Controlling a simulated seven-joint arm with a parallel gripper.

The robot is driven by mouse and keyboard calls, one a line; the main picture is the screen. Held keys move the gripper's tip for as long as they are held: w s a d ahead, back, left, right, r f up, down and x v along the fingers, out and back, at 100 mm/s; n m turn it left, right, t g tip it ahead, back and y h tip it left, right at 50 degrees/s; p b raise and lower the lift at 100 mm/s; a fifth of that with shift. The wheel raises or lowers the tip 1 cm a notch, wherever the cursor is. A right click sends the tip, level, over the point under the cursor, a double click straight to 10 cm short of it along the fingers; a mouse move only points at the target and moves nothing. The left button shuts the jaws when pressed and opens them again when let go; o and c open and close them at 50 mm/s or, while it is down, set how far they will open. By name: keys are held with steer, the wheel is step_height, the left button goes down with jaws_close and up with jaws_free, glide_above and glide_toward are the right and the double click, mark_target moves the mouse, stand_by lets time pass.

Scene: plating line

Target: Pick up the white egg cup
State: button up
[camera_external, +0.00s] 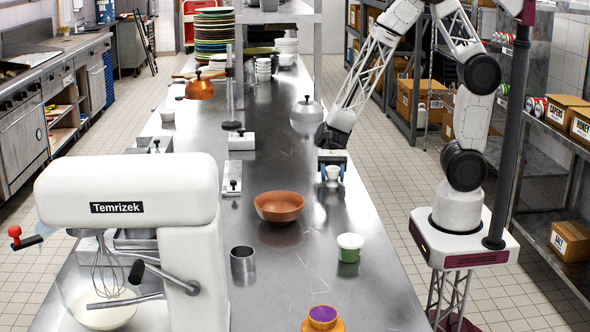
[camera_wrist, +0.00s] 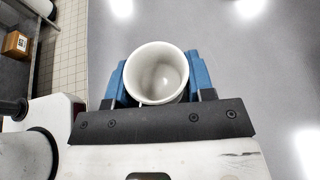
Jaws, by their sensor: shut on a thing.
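The white egg cup (camera_external: 332,172) is between the fingers of my gripper (camera_external: 332,168) at the right side of the steel counter. In the wrist view the egg cup (camera_wrist: 157,73) shows its round open mouth, with the blue fingers of my gripper (camera_wrist: 160,80) pressed against its left and right sides. The gripper is shut on the cup. The cup looks upright. I cannot tell whether its foot touches the counter.
A brown bowl (camera_external: 279,207), a green tub with a white lid (camera_external: 350,247) and a steel cup (camera_external: 243,265) stand nearer on the counter. A domed steel lid (camera_external: 307,115) is behind. A large white mixer (camera_external: 130,220) fills the left. Bare counter (camera_external: 300,240) lies between.

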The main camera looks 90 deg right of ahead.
steer(key=shift+r, duration=0.15)
steer(key=shift+r, duration=0.85)
steer(key=shift+s+r, duration=0.25)
steer(key=shift+r, duration=0.6)
steer(key=s+d+r, duration=0.1)
steer(key=s+d, duration=0.1)
steer(key=s, duration=1.3)
steer(key=shift+s+d+r, duration=0.15)
steer(key=shift+d, duration=0.2)
